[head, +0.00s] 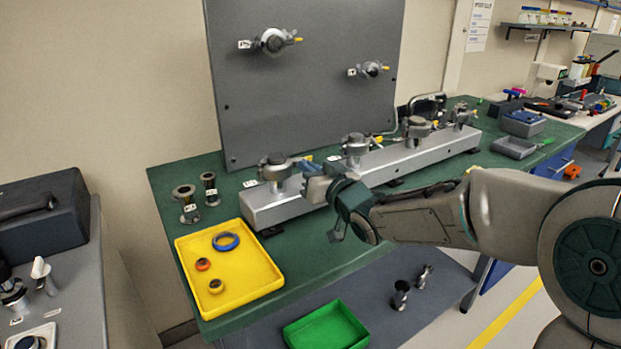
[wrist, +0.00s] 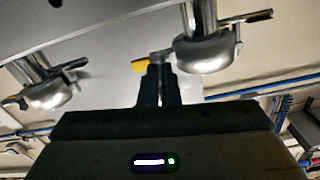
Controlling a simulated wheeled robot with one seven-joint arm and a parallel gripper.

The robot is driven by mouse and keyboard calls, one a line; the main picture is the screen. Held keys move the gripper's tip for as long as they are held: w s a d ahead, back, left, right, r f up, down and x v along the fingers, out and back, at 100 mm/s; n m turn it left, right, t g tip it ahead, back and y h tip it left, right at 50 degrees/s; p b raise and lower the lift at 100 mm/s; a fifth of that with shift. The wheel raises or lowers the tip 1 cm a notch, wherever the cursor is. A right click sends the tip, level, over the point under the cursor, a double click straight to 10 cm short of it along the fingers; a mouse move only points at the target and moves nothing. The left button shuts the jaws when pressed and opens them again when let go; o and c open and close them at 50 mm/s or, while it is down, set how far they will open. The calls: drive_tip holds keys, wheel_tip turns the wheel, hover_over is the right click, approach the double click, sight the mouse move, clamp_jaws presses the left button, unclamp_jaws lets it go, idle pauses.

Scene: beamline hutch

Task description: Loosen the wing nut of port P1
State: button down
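A silver manifold block (head: 262,207) lies along the green bench and carries a row of clamped ports. The nearest clamp (head: 275,162) has a wing nut with a yellow tip (head: 307,158); its label is too small to read, so I cannot confirm it is P1. My gripper (head: 308,170) is at this clamp's right side. In the wrist view, my gripper's dark fingers (wrist: 160,68) are close together with a narrow gap, seemingly shut on the grey wing nut, whose yellow tip (wrist: 140,65) pokes out left. The round clamp (wrist: 205,52) is just right of the fingers.
More clamped ports follow along the block, the second clamp (head: 355,147) being close to my wrist. A grey upright panel (head: 310,100) stands behind. A yellow tray (head: 262,285) with rings lies at the front left; two metal fittings (head: 186,205) stand behind it.

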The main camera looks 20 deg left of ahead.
drive_tip(key=shift+n+b, duration=0.3)
drive_tip(key=shift+n, duration=0.2)
drive_tip(key=c, duration=1.6)
unclamp_jaws()
drive_tip(key=shift+c, duration=0.2)
